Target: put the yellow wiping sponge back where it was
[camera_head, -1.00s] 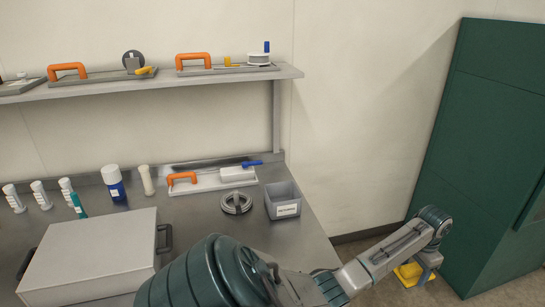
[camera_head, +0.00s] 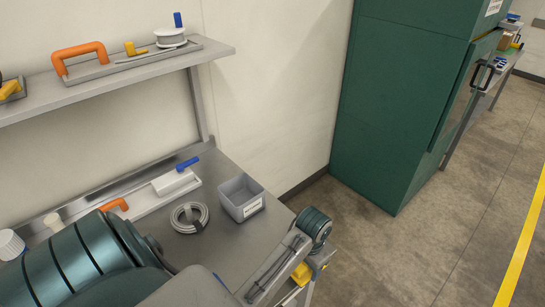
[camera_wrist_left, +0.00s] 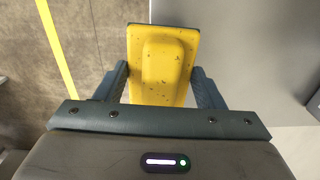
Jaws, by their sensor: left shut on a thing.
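The yellow wiping sponge (camera_wrist_left: 162,62) is between the two fingers of my left gripper (camera_wrist_left: 161,82) in the left wrist view. The gripper is shut on it, and the sponge's broad yellow face with dark specks shows. In the head view, a part of the sponge (camera_head: 302,273) shows below my left wrist, beyond the right edge of the steel bench (camera_head: 225,240). The fingers are mostly hidden there. My right gripper is not in view.
A grey labelled bin (camera_head: 241,200), a coiled grey tube (camera_head: 189,217) and a white tray with a blue-handled item (camera_head: 176,182) are on the bench. A shelf (camera_head: 120,80) hangs above. A green cabinet (camera_head: 398,110) stands right. Floor in front of it is clear.

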